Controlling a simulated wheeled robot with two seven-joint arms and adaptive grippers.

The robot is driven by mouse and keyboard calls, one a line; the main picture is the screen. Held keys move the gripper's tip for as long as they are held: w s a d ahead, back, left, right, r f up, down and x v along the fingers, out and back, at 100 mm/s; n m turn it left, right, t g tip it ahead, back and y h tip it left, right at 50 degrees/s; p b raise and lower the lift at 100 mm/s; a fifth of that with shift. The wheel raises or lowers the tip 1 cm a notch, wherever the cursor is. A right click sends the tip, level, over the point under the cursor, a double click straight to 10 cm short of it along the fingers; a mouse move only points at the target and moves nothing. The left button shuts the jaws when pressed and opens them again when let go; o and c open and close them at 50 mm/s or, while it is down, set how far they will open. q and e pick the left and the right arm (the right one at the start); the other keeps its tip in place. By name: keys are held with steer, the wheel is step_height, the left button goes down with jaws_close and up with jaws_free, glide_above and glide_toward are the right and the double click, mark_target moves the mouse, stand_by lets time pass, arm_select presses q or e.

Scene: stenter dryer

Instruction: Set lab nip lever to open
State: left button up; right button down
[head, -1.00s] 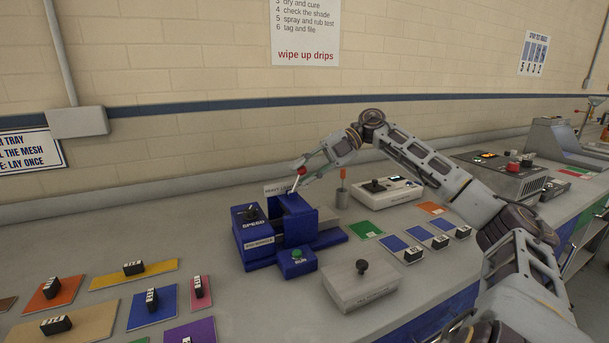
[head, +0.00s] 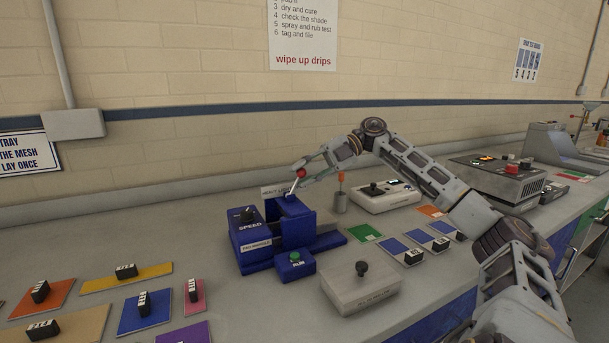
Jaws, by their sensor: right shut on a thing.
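The lab nip lever (head: 293,187) is a thin pale rod with a red ball knob (head: 301,173), rising from the top of the blue machine (head: 285,230) and leaning to the right. My right gripper (head: 301,175) is shut on the red knob, its arm reaching in from the right. The fingers partly hide the knob. The machine carries a dark speed knob (head: 248,213) and a green run button (head: 295,256) on a small front box. My left gripper is not in view.
A grey box with a black knob (head: 361,287) stands at the front right of the machine. A white device (head: 386,195) and a holder with an orange-handled tool (head: 340,199) stand behind. Several coloured cards with black weights, such as the yellow one (head: 126,279), lie at the left.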

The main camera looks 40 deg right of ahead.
steer(key=shift+r, duration=0.45)
steer(key=c, duration=1.5)
jaws_free()
steer(key=shift+w, duration=0.1)
steer(key=shift+o, duration=1.1)
steer(key=shift+a, duration=0.1)
steer(key=shift+w+a+f, duration=0.1)
steer(key=shift+f, duration=0.2)
steer(key=shift+v, duration=6.05)
